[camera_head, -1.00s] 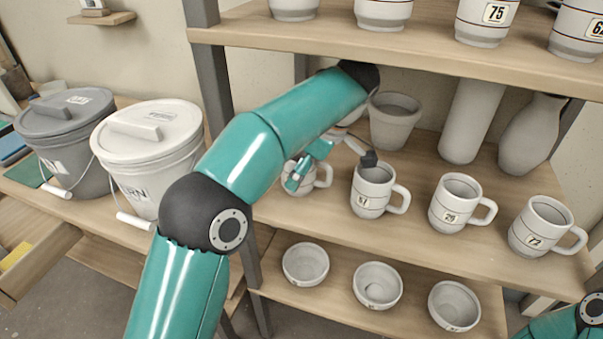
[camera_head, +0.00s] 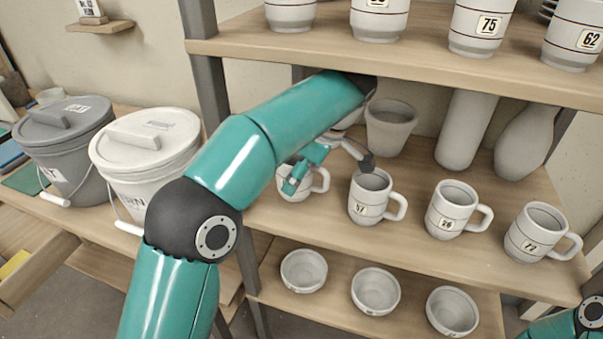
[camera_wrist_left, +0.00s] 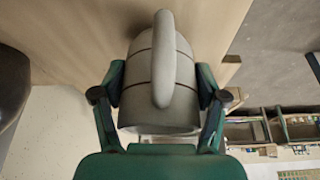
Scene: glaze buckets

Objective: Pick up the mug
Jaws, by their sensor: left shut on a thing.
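A grey-white mug with dark bands (camera_head: 291,190) is the leftmost mug on the middle shelf, partly covered by my left gripper (camera_head: 300,176). Its handle points right in the head view. In the left wrist view the mug (camera_wrist_left: 185,105) sits between the two fingers of my left gripper (camera_wrist_left: 160,82), one touching each side, with the handle towards the camera. The gripper is shut on it. I cannot tell if its base touches the shelf. My right gripper is out of view; only part of that arm shows at the lower right.
More mugs, marked 57 (camera_head: 366,205), 26 (camera_head: 449,214) and 72 (camera_head: 533,238), stand to the right. A pot (camera_head: 390,128) and vases stand behind. The upper shelf (camera_head: 430,62) hangs close above my arm. Bowls (camera_head: 303,272) sit below; lidded buckets (camera_head: 150,150) stand left.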

